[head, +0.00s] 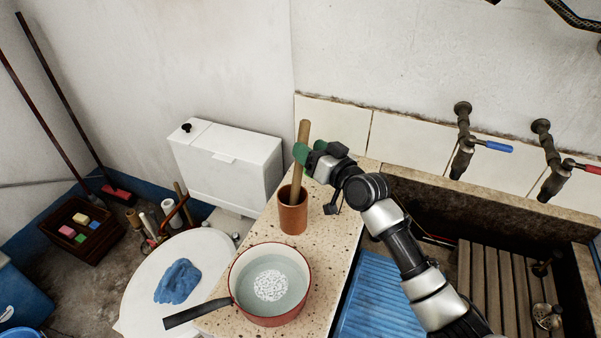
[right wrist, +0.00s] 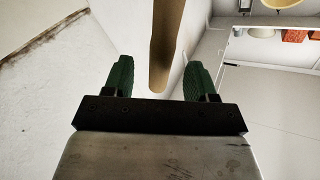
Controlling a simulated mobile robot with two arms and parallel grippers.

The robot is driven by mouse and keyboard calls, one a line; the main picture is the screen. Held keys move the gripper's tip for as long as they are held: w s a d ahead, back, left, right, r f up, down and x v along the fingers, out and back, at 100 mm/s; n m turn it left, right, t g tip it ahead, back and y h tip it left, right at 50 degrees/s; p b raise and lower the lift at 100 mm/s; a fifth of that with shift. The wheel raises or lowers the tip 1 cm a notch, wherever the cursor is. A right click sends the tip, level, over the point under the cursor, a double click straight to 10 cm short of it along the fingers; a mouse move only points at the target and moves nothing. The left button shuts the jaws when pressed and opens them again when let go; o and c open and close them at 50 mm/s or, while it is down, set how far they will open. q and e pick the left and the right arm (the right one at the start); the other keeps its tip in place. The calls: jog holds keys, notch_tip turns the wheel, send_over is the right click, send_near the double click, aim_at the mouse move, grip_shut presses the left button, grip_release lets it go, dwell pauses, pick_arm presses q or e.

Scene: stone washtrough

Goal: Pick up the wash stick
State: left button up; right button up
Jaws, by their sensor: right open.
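The wash stick (head: 302,140) is a light wooden rod standing slightly tilted in a brown clay cup (head: 293,213) on the speckled stone counter. My right gripper (head: 301,158) is at the upper part of the stick, with its green fingers beside it. In the right wrist view the stick (right wrist: 166,45) stands between the two open green fingers (right wrist: 162,80), with gaps on both sides. The stick's lower end is hidden in the cup in the head view. My left gripper is not in view.
A red-rimmed pan (head: 270,318) with water and a white patch stands on the counter in front of the cup. A white toilet tank (head: 232,165) is to the left. Two taps (head: 461,150) and a sink with a blue washboard (head: 378,295) are to the right.

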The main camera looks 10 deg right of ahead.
jog(key=x, duration=0.5)
jog(key=shift+w+f, duration=0.15)
jog(key=shift+c, duration=0.6)
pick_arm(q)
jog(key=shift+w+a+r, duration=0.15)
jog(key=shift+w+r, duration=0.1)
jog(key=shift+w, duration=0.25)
pick_arm(e)
jog(key=c, duration=0.9)
